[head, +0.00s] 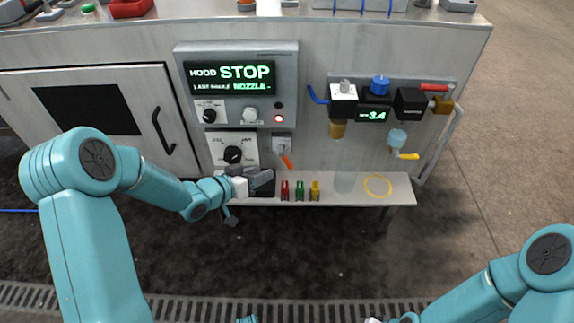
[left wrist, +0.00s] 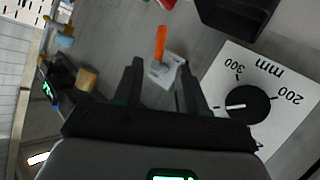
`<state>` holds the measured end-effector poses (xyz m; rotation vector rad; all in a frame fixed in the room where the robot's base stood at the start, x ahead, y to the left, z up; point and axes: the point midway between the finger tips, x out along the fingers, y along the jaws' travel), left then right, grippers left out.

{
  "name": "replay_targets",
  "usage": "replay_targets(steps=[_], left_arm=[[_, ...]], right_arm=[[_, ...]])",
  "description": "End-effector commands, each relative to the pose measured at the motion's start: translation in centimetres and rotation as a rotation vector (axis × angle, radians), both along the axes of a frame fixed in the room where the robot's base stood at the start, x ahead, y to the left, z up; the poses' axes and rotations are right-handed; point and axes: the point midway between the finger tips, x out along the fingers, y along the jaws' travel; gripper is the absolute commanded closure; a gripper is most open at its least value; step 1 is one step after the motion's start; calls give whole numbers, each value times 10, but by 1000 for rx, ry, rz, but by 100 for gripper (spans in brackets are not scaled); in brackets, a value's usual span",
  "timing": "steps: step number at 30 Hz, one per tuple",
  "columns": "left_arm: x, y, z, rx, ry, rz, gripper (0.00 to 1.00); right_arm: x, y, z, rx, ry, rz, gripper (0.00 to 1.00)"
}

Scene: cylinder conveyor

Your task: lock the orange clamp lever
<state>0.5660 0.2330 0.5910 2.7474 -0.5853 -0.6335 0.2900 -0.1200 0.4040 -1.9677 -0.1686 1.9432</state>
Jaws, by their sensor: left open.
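The orange clamp lever (head: 286,161) is on a small grey clamp block (head: 281,144) on the cabinet front, below the display panel. It slants down to the right in the head view. In the left wrist view the lever (left wrist: 161,43) extends from its pale block (left wrist: 166,70), which lies between and beyond my fingertips. My left gripper (head: 266,181) is open and empty, just left of and below the lever in the head view. In the left wrist view its two dark fingers (left wrist: 160,76) point toward the clamp, and I see no contact.
A dial plate marked mm (left wrist: 284,98) lies close beside my left fingers. Red, green and yellow clips (head: 300,190) stand on the narrow shelf (head: 345,198) below the lever. The display panel (head: 236,92) reads STOP. Valves and a gauge (head: 374,115) are at right.

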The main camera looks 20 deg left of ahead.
Motion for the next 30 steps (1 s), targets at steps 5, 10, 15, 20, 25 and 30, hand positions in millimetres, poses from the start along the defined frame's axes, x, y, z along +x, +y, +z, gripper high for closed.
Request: replay_targets(steps=[5, 10, 15, 20, 25, 30], left_arm=[[36, -20, -20, -1, 0, -4, 59], [67, -35, -33, 0, -1, -3, 59], [89, -46, -42, 0, -1, -2, 59], [98, -50, -44, -1, 0, 0, 59], [100, -51, -44, -1, 0, 0, 59], [99, -51, -44, -1, 0, 0, 79]], right_arm=[[0, 0, -15, 0, 0, 0, 59], [0, 0, -24, 0, -1, -1, 59], [1, -1, -29, -1, -2, -5, 59], [2, -2, -30, -2, -3, -8, 59], [2, -2, -30, -2, -4, -9, 59], [2, -2, -30, -2, -4, -9, 59]])
